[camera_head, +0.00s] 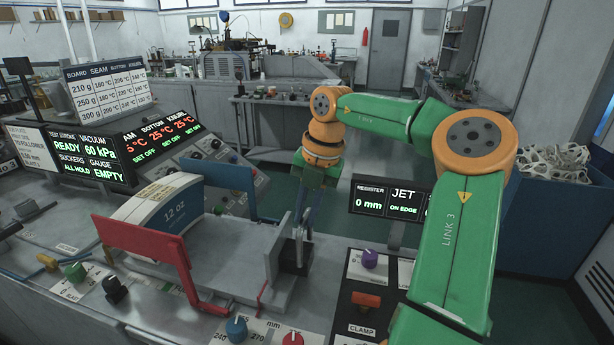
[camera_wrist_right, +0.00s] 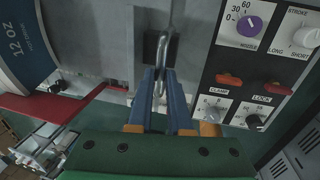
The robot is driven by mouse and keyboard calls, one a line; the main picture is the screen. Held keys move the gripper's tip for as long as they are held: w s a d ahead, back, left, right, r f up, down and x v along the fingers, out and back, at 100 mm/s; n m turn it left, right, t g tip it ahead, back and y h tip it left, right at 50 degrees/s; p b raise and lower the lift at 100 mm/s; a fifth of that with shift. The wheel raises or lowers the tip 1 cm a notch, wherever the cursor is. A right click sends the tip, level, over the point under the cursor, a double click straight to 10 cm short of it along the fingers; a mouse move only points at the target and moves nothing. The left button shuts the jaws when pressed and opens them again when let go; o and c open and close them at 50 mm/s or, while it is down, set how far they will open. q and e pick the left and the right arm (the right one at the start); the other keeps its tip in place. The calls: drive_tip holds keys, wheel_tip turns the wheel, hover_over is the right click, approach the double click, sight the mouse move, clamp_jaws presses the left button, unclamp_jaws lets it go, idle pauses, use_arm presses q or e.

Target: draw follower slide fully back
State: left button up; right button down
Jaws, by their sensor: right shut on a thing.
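My right gripper (camera_head: 302,222) reaches down from above at the middle of the head view. It is shut on the metal handle (camera_wrist_right: 162,50) of the follower slide, in front of a black block (camera_head: 297,257). The handle stands between the blue fingers (camera_wrist_right: 162,85) in the right wrist view. The follower slide (camera_head: 272,252) appears as a grey upright plate just left of the black block, on a grey bed. A printed 12 oz cup blank (camera_head: 165,210) lies left of the plate, between a red guide (camera_head: 145,240) and a blue one (camera_head: 225,180). My left gripper is out of view.
A clamp panel (camera_head: 362,300) with a purple knob (camera_head: 370,258) stands right of the slide. A register display (camera_head: 388,202) behind it reads 0 mm and JET ON EDGE. Coloured knobs line the front edge.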

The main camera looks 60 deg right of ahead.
drive_tip(key=shift+d, duration=0.1)
drive_tip(key=c, duration=0.9)
unclamp_jaws()
drive_tip(key=shift+s, duration=0.1)
drive_tip(key=shift+c, duration=0.2)
drive_tip(key=shift+o, duration=0.5)
drive_tip(key=shift+s+d, duration=0.15)
drive_tip(key=shift+s, duration=0.05)
drive_tip(key=shift+r, duration=0.15)
wheel_tip(320, 180, up, 7)
drive_tip(key=s, duration=0.1)
drive_tip(key=shift+s+d, duration=0.15)
drive_tip(key=shift+s, duration=0.1)
drive_tip(key=shift+w, duration=0.1)
